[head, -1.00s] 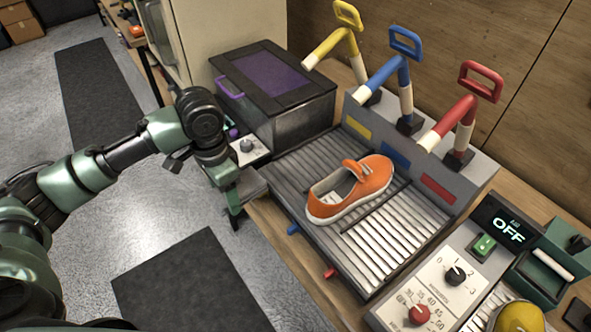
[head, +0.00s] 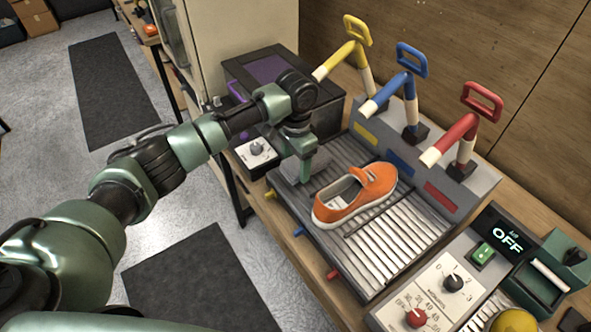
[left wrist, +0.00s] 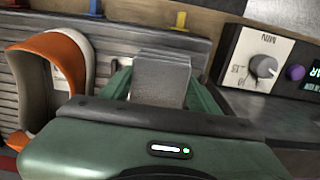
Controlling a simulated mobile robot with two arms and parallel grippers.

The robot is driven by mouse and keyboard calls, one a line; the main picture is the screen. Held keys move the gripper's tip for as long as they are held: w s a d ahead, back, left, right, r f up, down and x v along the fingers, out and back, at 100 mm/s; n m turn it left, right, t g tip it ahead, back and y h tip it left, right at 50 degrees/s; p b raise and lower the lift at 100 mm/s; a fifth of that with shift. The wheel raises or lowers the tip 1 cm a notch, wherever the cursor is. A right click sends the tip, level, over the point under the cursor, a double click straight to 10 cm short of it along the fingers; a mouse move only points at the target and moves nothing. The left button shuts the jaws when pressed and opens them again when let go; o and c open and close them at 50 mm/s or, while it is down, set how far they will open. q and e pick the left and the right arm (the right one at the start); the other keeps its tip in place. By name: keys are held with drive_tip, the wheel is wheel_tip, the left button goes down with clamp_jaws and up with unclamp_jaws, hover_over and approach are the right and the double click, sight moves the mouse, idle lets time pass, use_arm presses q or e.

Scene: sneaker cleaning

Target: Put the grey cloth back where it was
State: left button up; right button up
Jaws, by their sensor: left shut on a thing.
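My left gripper (head: 304,172) points down over the far left end of the grey ribbed bed (head: 372,262). It is shut on the grey cloth (head: 288,167), a small flat grey piece. In the left wrist view the cloth (left wrist: 160,78) shows between the two green fingers. The cloth is over or on the ribs; I cannot tell if it touches them. My right gripper is not in view.
An orange sneaker (head: 358,192) lies on the bed just right of my gripper. Yellow (head: 345,57), blue (head: 385,92) and red (head: 455,137) handled levers stand behind. A dark box with a purple lid (head: 262,72) and a white dial panel (head: 256,150) are beside my arm.

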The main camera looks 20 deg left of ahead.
sight(295, 165)
use_arm(q)
wheel_tip(295, 165, down, 3)
drive_tip(key=shift+s+p, duration=0.1)
drive_tip(key=shift+p, duration=0.4)
drive_tip(key=shift+f, duration=0.1)
drive_tip(key=shift+f, duration=0.1)
drive_tip(key=o, duration=1.5)
drive_tip(key=shift+c, duration=0.2)
wheel_tip(295, 165, up, 12)
drive_tip(key=b, duration=0.3)
drive_tip(key=shift+f, duration=0.25)
drive_tip(key=shift+r, duration=0.4)
